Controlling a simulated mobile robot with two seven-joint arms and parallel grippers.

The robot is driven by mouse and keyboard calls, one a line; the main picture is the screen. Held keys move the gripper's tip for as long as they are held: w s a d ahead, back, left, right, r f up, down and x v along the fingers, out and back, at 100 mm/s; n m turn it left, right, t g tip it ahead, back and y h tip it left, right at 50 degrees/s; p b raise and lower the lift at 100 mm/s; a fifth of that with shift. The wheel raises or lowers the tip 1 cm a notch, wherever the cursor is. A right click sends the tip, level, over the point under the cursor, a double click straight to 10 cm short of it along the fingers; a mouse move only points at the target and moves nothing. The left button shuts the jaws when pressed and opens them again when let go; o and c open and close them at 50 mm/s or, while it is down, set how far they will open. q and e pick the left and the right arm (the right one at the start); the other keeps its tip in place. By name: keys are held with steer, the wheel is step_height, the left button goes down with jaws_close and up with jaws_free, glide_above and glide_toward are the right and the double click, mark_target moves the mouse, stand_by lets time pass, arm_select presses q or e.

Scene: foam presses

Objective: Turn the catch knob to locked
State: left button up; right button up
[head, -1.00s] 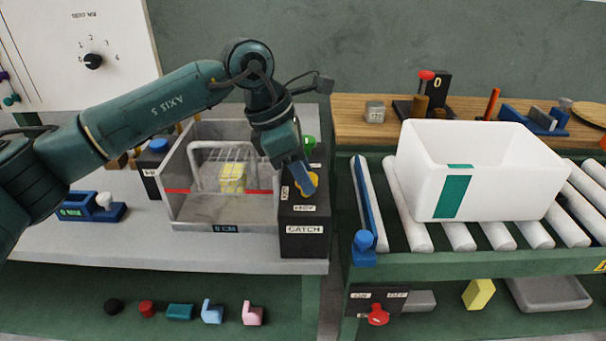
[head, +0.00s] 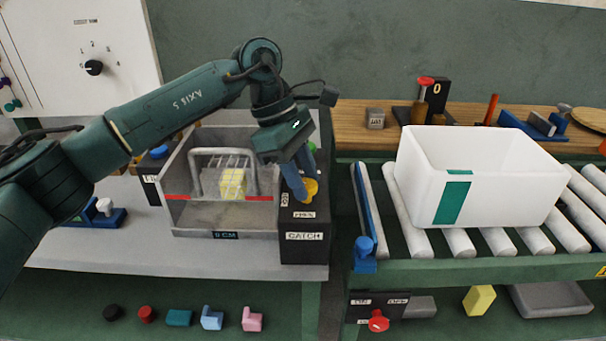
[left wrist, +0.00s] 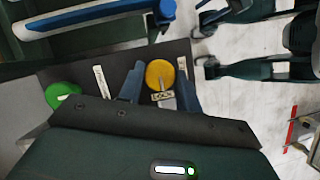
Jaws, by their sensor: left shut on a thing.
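The yellow catch knob (head: 311,190) sits on top of the black box (head: 304,251) labelled CATCH, right of the grey press. My left gripper (head: 303,180) reaches down onto it from above, and its two blue-grey fingers are shut on the knob. In the left wrist view the knob (left wrist: 160,74) shows between the fingers, beside a label that reads LOCK (left wrist: 163,96). A small mark on the knob's lower side seems to face that label. In the head view the fingers hide part of the knob and box top. My right gripper is not in view.
A green button (left wrist: 62,95) is on the same box beside my fingers. The press (head: 205,215) with a wire guard and yellow block stands left. A roller conveyor (head: 420,235) with a white bin (head: 485,180) is right, and its blue lever (head: 364,250) is near the box.

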arm_select(q)
steer(key=o, duration=1)
steer(key=shift+c, duration=0.2)
steer(key=shift+r, duration=0.1)
steer(key=v, duration=1.3)
